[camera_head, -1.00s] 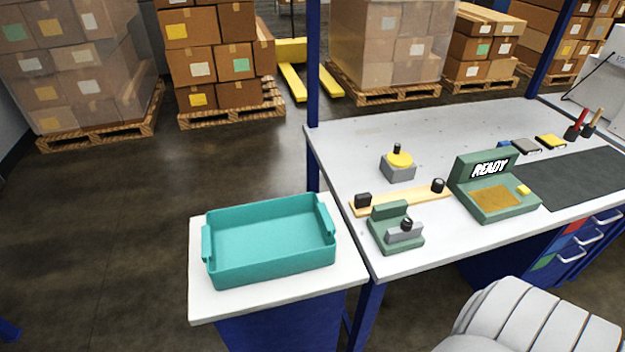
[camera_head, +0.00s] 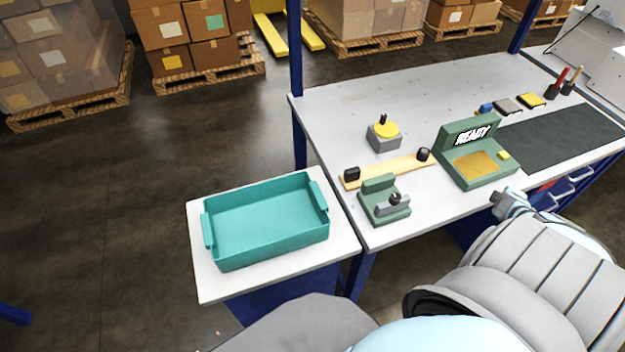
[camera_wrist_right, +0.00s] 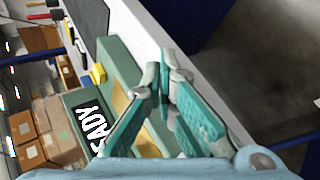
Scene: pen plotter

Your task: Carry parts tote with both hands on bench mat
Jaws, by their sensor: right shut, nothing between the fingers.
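The teal parts tote (camera_head: 265,222) is empty and sits upright on a white side stand (camera_head: 215,288) left of the bench. It has a raised handle on each short end. The dark bench mat (camera_head: 565,138) lies bare at the right of the white bench; its edge also shows in the right wrist view (camera_wrist_right: 88,18). My right gripper (camera_wrist_right: 162,75) is shut and empty near the bench's front edge, by the green READY fixture (camera_wrist_right: 122,70). In the head view part of it (camera_head: 508,203) shows beyond my arm, well right of the tote. My left gripper is not in view.
On the bench stand the READY fixture (camera_head: 484,162), a small green clamp fixture (camera_head: 384,203), a wooden bar with black knobs (camera_head: 395,171) and a yellow-topped grey block (camera_head: 384,137). A pen holder (camera_head: 557,90) stands at the back right. Floor left of the stand is clear.

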